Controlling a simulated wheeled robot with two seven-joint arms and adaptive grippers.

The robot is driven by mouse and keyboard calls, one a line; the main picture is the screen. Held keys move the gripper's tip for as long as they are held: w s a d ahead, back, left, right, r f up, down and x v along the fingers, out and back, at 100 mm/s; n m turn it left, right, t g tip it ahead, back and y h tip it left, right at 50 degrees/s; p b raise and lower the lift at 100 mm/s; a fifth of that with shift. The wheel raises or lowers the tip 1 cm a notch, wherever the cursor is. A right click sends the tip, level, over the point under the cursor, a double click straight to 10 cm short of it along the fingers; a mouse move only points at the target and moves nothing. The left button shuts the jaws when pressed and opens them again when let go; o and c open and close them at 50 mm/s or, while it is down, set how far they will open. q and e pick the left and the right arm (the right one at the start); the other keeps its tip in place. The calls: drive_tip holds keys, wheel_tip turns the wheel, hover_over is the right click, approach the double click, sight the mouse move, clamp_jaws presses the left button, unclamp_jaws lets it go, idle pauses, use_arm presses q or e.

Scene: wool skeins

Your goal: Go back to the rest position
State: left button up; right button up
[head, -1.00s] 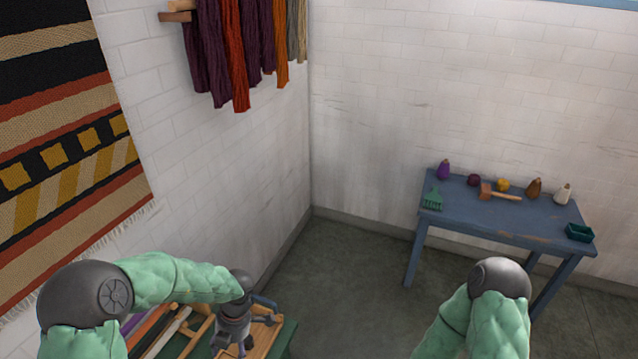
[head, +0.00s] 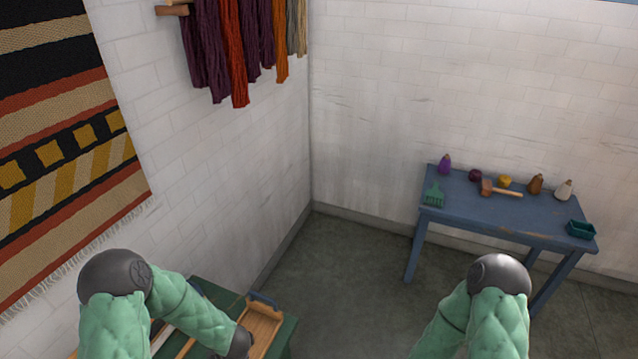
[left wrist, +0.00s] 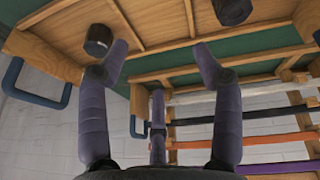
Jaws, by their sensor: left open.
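My left arm (head: 180,315) reaches down over the green table at the lower left of the head view, and its gripper is cut off by the bottom edge there. In the left wrist view my left gripper (left wrist: 160,55) has its dark purple fingers spread wide with nothing between them. A wooden tray (head: 262,328) with a dark blue handle lies on the table beside the left wrist. My right arm (head: 478,315) is bent at the lower right, and its gripper is out of view.
The green table (head: 215,292) stands by the left wall. In the left wrist view, two dark cylinders (left wrist: 98,40) (left wrist: 232,10) show near wooden parts, with coloured bars (left wrist: 275,138) at right. A blue table (head: 500,215) with small items stands at right. Floor between is clear.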

use_arm(q)
drive_tip(key=s+d+f+m+g+h, duration=0.1)
drive_tip(key=s+d+f+m+h, duration=0.25)
drive_tip(key=s+d+m, duration=0.35)
drive_tip(key=s+d+f+m+g+h, duration=0.1)
drive_tip(key=s+d+f+m+h, duration=0.3)
drive_tip(key=s+d, duration=0.35)
wheel_tip(320, 180, down, 8)
drive_tip(key=d+m+b, duration=0.1)
drive_tip(key=m+b, duration=0.1)
drive_tip(key=b, duration=0.8)
drive_tip(key=shift+w+d+r, duration=0.2)
drive_tip(key=shift+w, duration=0.1)
